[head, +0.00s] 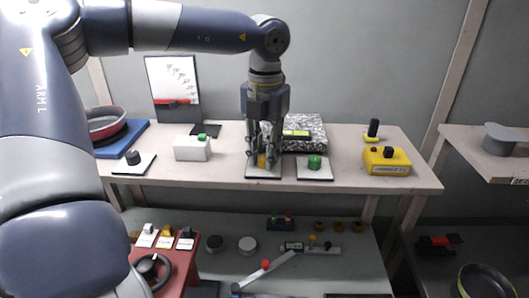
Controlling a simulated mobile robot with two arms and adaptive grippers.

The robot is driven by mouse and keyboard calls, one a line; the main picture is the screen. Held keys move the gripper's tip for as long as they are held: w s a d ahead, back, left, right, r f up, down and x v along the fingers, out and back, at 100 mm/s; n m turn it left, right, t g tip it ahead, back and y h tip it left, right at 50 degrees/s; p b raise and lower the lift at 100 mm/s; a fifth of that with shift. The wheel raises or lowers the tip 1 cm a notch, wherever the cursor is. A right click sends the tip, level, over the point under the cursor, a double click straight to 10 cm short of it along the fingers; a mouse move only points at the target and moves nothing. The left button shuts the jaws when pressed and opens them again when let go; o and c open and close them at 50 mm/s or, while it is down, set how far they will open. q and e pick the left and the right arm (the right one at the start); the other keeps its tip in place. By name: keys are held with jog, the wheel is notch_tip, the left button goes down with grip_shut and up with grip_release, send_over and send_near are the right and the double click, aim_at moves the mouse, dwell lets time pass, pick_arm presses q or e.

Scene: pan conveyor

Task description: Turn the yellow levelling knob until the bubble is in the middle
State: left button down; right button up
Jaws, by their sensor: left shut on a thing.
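The yellow knob (262,161) stands on a small white plate with a dark front edge (263,174), on the upper shelf. My left gripper (264,160) points straight down over it, shut on the knob, and its fingers hide much of it. Behind and to the right is a black-and-white speckled block (311,130). A yellow-green level vial (296,133) shows on it, partly next to my gripper. The bubble is too small to make out. My right gripper is not in view.
A green knob on a white plate (315,174) stands close on the right. A white box with a green button (192,148) is on the left. A yellow control box (387,161) stands further right. The shelf is clear between the green knob and that box.

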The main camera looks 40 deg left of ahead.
pick_arm(q)
jog(key=c, duration=1.4)
grip_release()
jog(key=shift+o, duration=0.2)
notch_tip(320, 180, up, 12)
jog(key=shift+d, duration=0.1)
